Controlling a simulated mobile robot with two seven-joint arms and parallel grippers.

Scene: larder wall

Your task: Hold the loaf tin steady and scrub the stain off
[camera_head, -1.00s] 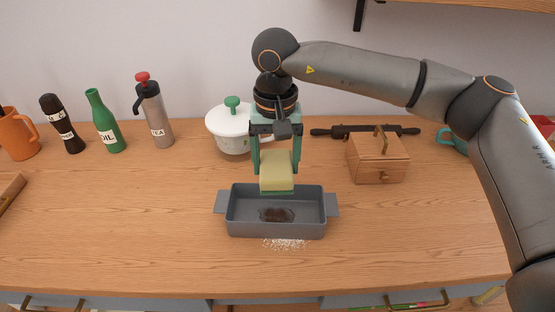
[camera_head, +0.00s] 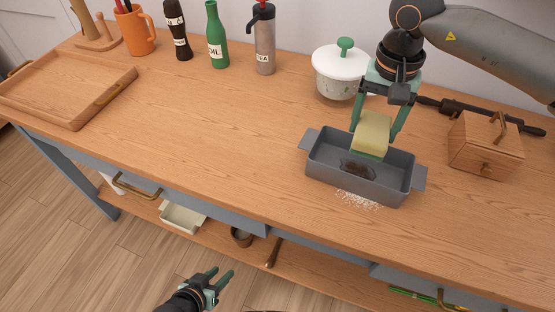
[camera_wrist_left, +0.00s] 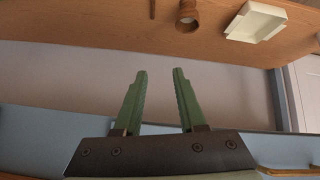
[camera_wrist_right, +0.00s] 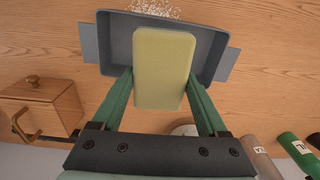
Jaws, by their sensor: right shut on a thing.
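The grey loaf tin (camera_head: 327,170) stands on the wooden counter, with a dark stain (camera_head: 358,168) on its inside floor. It also shows in the right wrist view (camera_wrist_right: 121,50). My right gripper (camera_head: 378,134) is shut on a yellow sponge (camera_head: 371,130) with a green underside. It holds the sponge over the tin's back part; whether the sponge touches the tin is unclear. The sponge fills the middle of the right wrist view (camera_wrist_right: 163,68). My left gripper (camera_head: 221,277) is open and empty, low in front of the counter; its apart fingers show in the left wrist view (camera_wrist_left: 161,75).
White crumbs (camera_head: 358,199) lie in front of the tin. A white lidded pot (camera_head: 338,75) stands behind, a wooden box (camera_head: 486,145) right. Bottles and an orange mug (camera_head: 136,33) line the back. A wooden tray (camera_head: 68,90) is at the left. The counter's middle is clear.

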